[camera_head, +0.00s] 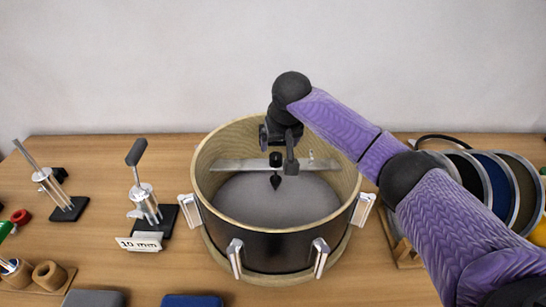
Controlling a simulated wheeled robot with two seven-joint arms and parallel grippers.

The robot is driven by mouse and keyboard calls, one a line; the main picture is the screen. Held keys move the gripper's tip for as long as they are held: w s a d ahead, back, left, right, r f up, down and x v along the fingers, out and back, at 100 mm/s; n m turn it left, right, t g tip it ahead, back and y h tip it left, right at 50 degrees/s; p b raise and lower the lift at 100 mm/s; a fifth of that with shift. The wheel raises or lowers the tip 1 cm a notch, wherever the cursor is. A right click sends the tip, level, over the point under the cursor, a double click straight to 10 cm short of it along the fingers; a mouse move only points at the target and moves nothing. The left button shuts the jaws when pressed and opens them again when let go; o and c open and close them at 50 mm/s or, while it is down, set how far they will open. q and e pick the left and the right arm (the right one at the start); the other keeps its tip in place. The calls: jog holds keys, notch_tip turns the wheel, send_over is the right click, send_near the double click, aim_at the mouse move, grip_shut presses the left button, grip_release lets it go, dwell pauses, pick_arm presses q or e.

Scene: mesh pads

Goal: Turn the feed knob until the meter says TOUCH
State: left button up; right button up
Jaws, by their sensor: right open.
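A drum-like round shell (278,238) with a pale wooden rim and metal clamps stands at mid-table. Inside it is a grey mesh pad (240,200). A flat metal bar (230,165) crosses the shell above the pad. A small dark knob (275,159), which looks like the feed knob, sits at the bar, with a dark pointed tip (275,182) below it. My right gripper (278,155) is open, pointing down over the bar. Its fingers are close around or beside the knob; I cannot tell whether they touch it. No meter reading is legible. My left gripper is out of view.
Two metal clamp-like tools (50,185) (144,195) stand on dark bases at left, one by a "10 mm" card (140,242). Round discs (490,185) stand in a wooden rack at right, partly behind my arm. Dark blocks (192,300) lie at the front edge.

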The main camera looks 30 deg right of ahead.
aim_at(276, 156)
jog(key=b+x, duration=0.2)
jog(key=x, duration=0.3)
jog(key=shift+f, duration=0.35)
jog(key=shift+w+f, duration=0.15)
jog(key=shift+f, duration=0.05)
grip_shut()
jog(key=shift+r, duration=0.1)
